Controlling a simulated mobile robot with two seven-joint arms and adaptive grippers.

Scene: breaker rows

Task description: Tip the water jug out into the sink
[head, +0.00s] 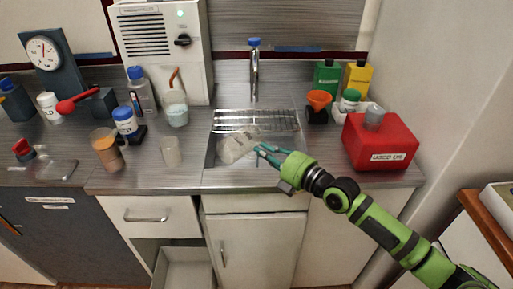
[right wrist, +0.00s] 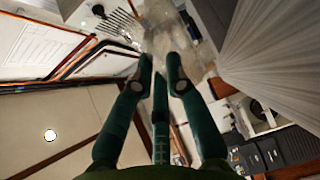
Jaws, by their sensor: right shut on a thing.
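The water jug (head: 236,147) is a clear, whitish vessel lying tilted over the sink (head: 211,152), low at the basin. My right gripper (head: 264,154) is shut on it from the right side, with its teal fingers at the jug's right end. In the right wrist view the jug (right wrist: 180,45) shows as a see-through shape beyond and between the fingers (right wrist: 160,75). The jug's mouth and any water in it cannot be made out clearly. My left gripper is not in view.
A tap (head: 254,70) stands behind the sink, with a metal rack (head: 255,121) across its back. A red canister (head: 380,145) is right of the sink. A drawer (head: 185,270) below is open.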

